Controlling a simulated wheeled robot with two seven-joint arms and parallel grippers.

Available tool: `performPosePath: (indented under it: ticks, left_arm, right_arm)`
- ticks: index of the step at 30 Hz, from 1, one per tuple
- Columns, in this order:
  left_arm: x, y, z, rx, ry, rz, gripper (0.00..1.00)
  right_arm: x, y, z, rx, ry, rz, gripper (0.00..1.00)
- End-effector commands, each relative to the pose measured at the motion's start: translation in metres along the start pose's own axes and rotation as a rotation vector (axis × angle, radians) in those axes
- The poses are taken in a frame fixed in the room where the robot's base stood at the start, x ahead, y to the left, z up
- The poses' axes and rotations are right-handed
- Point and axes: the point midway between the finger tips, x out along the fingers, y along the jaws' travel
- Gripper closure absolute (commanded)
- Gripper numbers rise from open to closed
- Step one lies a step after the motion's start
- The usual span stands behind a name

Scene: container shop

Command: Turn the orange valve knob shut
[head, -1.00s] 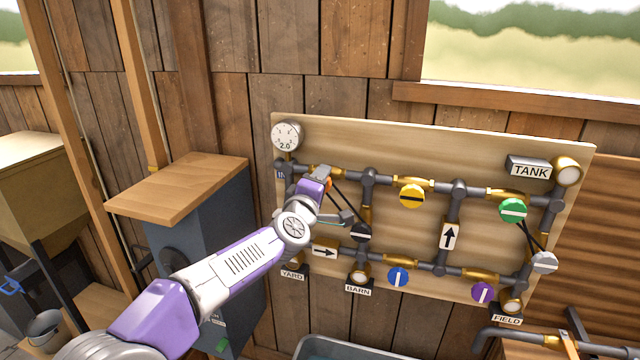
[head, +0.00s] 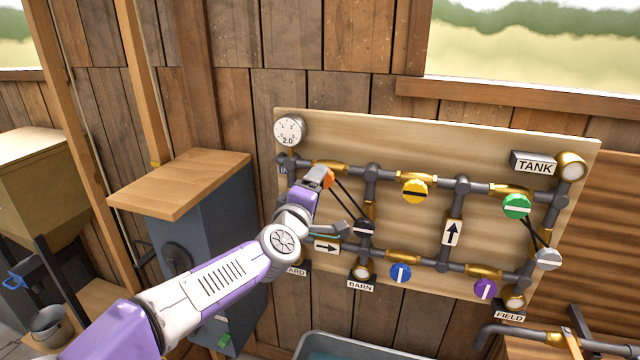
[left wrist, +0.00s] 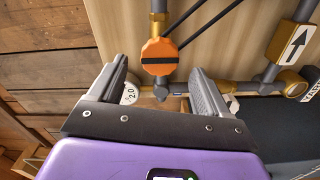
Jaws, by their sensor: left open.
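The orange valve knob (head: 327,178) sits on the upper pipe at the left of the pipe board, partly hidden by my left gripper in the head view. In the left wrist view the knob (left wrist: 160,50) shows whole, with a dark bar across its face. The bar lies roughly crosswise to the brass pipe behind it. My left gripper (left wrist: 158,66) is open and empty. Its fingers are spread to either side of the knob's line, and the knob appears just beyond the fingertips, apart from them. My right gripper is not in view.
The board (head: 520,150) also carries yellow (head: 414,191), green (head: 516,206), blue (head: 400,273) and purple (head: 485,289) knobs. Dark rods run from near the orange knob to a dark grey knob (head: 363,228). A blue-grey cabinet (head: 215,240) stands left of the board.

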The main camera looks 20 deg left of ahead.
Motion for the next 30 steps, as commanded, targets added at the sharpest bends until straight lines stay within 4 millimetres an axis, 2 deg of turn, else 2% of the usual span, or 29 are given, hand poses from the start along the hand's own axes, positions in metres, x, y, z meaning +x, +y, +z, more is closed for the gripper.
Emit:
performPosePath:
  ticks: [3,7,17,20,23,26,27,29,30]
  left_arm:
    - [-0.014,0.001,0.000,0.001,0.000,0.001,0.22]
    - [-0.021,0.000,0.000,0.001,0.000,0.001,0.22]
    - [-0.022,-0.001,0.001,0.002,-0.001,-0.002,0.22]
    - [-0.017,-0.018,0.006,0.025,-0.012,-0.031,0.22]
    - [-0.006,-0.060,0.021,0.086,-0.044,-0.105,0.22]
    - [0.002,-0.127,0.042,0.178,-0.103,-0.215,0.22]
    - [0.003,-0.157,0.051,0.220,-0.134,-0.264,0.22]
    - [0.001,-0.202,0.064,0.277,-0.184,-0.334,0.22]
    - [-0.003,-0.231,0.073,0.315,-0.220,-0.380,0.22]
  right_arm:
    - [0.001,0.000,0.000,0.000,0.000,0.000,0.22]
    - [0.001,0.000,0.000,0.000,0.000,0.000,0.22]
    - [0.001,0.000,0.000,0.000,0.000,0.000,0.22]
    - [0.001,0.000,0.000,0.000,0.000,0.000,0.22]
    - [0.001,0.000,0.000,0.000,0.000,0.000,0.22]
    - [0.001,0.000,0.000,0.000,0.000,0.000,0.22]
    - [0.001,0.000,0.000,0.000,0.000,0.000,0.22]
    - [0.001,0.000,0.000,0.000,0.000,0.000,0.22]
    - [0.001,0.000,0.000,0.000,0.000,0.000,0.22]
